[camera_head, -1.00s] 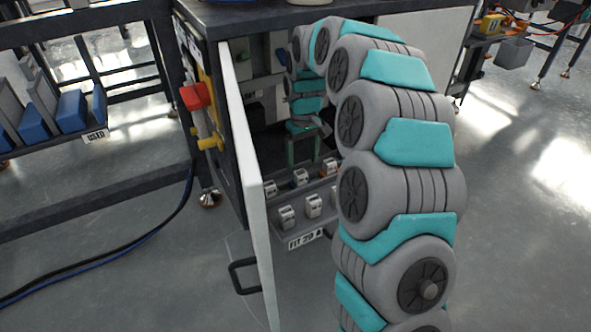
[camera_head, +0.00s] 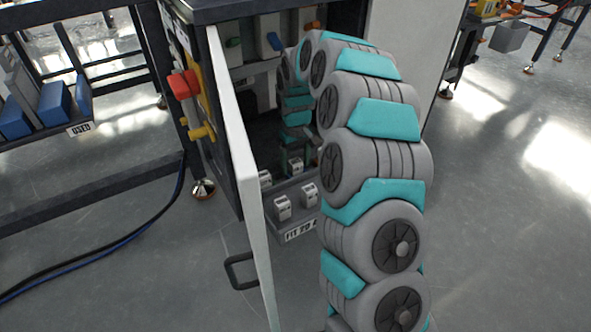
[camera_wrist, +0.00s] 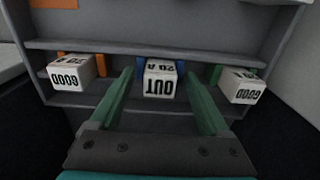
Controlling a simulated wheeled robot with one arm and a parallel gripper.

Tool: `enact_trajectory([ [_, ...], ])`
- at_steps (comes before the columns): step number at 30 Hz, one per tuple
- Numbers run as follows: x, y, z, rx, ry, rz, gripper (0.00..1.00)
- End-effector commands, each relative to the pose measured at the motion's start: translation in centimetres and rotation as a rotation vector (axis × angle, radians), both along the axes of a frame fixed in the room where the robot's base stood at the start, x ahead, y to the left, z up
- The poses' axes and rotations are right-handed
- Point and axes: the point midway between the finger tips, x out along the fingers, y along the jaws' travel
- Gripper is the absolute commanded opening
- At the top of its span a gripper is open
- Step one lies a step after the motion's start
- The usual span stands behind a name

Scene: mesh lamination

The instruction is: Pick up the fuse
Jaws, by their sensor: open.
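In the wrist view, a white fuse marked OUT 20 A (camera_wrist: 160,84) sits in front of a blue part in the middle of a grey rack. My gripper (camera_wrist: 159,73) has its green fingers spread apart on either side of this fuse in the picture, with nothing held. A gap shows on both sides; I cannot tell the depth. Fuses marked GOOD sit at the left (camera_wrist: 71,73), by orange, and the right (camera_wrist: 241,87), by green.
The white cabinet door (camera_head: 245,165) stands open on the left, with a black handle (camera_head: 241,271). A grey tray (camera_head: 299,233) inside holds white fuses at its front (camera_head: 282,207). Coloured levers line the cabinet's upper back. Cables lie on the floor at left.

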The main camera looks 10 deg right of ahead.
Motion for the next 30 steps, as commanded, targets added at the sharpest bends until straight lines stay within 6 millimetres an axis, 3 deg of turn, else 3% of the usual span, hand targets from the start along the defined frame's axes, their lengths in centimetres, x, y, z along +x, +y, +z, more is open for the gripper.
enact_trajectory([
  [5,0.03,0.00,0.03,0.000,-0.001,0.000,0.80],
  [26,0.04,0.00,0.03,0.000,-0.001,0.000,0.01],
  [30,0.03,0.01,0.03,0.000,-0.001,0.000,0.00],
])
